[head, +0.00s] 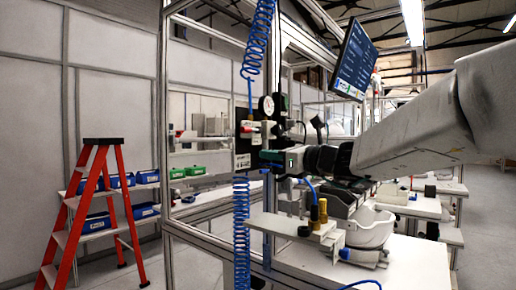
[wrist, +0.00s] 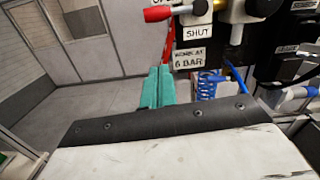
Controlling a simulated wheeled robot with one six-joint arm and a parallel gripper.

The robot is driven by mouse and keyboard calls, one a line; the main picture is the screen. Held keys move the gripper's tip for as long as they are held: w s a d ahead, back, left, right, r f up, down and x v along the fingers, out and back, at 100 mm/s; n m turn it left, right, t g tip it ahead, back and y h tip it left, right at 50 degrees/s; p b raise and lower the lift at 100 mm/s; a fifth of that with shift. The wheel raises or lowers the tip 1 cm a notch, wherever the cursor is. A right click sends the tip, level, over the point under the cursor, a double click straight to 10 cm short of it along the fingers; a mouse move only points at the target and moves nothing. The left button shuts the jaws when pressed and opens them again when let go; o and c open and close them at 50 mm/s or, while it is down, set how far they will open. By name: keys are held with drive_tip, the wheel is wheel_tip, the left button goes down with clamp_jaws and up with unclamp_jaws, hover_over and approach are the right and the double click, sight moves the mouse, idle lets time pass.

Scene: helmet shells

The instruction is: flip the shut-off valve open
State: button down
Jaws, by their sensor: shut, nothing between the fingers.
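The shut-off valve's red lever (wrist: 158,14) shows at the top of the wrist view. It lies roughly level and points left from a pale valve body (wrist: 190,12). A "SHUT" label (wrist: 196,32) sits just below it, and a partly cut-off label is above it. In the head view the valve (head: 250,129) is small on a dark panel below a round gauge (head: 267,104). My gripper (wrist: 158,88) has teal fingers close together with nothing between them. It is below the lever and apart from it in the wrist view; it also shows in the head view (head: 268,155), in front of the panel's lower part.
A "WORK AT 6 BAR" label (wrist: 189,57) and a black knob (wrist: 262,7) are on the panel. Coiled blue hose (head: 241,232) hangs by the frame. A white helmet shell (head: 369,229) is on the bench (head: 400,265). A red stepladder (head: 80,215) stands left.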

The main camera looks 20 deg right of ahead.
drive_tip(key=v, duration=0.5)
drive_tip(key=shift+s+d+f, duration=0.1)
drive_tip(key=shift+s+d, duration=0.15)
drive_tip(key=s+a+f+n+g+h, duration=0.1)
drive_tip(key=s+a+f+n+g, duration=0.2)
drive_tip(key=s+f+n+g, duration=0.4)
drive_tip(key=s+a+f+n+g+h, duration=0.1)
drive_tip(key=s+a+f+n+g, duration=0.25)
drive_tip(key=f+n, duration=0.55)
drive_tip(key=s+d+f+n+g+h, duration=0.1)
drive_tip(key=s+f+n+h, duration=0.3)
drive_tip(key=s, duration=0.4)
drive_tip(key=s+d+f+n+g+h, duration=0.1)
drive_tip(key=s+f+n+g+h, duration=0.2)
drive_tip(key=s+f+n, duration=0.3)
drive_tip(key=shift+s+d+f+n+h, duration=0.2)
drive_tip(key=shift+s+n+h, duration=0.2)
drive_tip(key=shift+s+n, duration=1.15)
